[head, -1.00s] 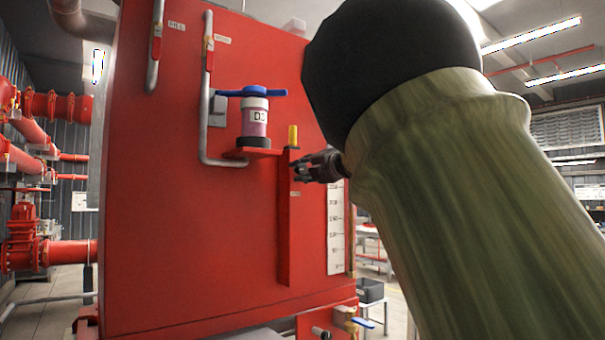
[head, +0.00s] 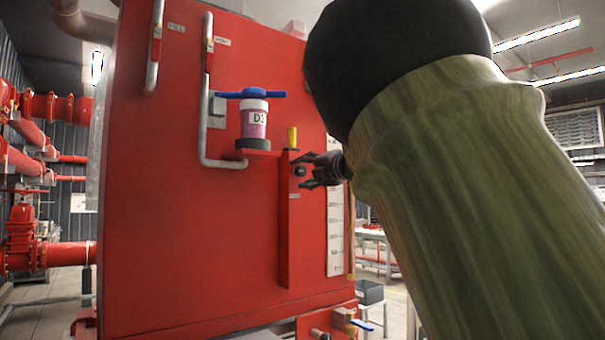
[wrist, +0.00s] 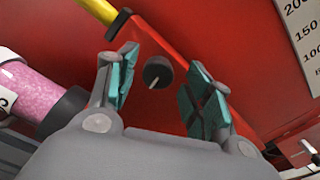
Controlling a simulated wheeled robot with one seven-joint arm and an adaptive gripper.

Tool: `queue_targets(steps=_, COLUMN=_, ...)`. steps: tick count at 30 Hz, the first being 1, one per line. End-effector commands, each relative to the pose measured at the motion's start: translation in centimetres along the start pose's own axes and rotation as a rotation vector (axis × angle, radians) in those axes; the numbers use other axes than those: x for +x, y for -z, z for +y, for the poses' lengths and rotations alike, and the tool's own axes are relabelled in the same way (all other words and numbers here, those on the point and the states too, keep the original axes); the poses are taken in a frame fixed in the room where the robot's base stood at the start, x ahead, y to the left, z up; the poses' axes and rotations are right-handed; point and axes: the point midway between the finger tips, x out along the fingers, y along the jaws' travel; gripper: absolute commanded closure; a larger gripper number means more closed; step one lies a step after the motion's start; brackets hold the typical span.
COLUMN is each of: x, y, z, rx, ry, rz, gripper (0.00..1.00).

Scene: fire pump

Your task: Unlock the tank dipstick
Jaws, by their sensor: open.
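The tank dipstick shows its yellow handle (head: 292,137) at the top of a red upright channel (head: 286,235) on the red tank's front; the yellow end is also at the top of the wrist view (wrist: 97,10). A small round dark knob (wrist: 157,72) with a pale line mark sits on the channel's face below the yellow handle. It also shows in the head view (head: 300,171). My gripper (head: 303,171) is open and empty, its teal-padded fingers (wrist: 162,60) on either side of the knob in the wrist view. I see no finger touching it; the remaining depth is unclear.
A pink cylinder with a blue lever (head: 250,94) stands on a bracket left of the channel, close to my gripper in the wrist view (wrist: 40,92). A white level scale (head: 334,215) is to the right. A grey pipe (head: 206,130) runs down the tank's front.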

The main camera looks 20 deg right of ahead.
Motion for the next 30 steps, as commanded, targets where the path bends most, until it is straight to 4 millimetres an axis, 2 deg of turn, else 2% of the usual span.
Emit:
queue_targets(steps=9, x=-5.9, y=0.0, z=0.1, rx=0.001, ry=-0.001, rz=-0.002, gripper=0.49)
queue_targets(steps=15, x=-8.8, y=0.0, z=0.0, rx=0.001, ry=-0.001, rz=-0.001, gripper=0.49)
queue_targets(steps=21, x=-10.2, y=0.0, z=0.0, rx=0.0, ry=-0.001, rz=0.001, gripper=0.49)
queue_targets(steps=30, x=-10.5, y=0.0, z=0.0, rx=0.0, ry=0.0, rz=0.001, gripper=0.49)
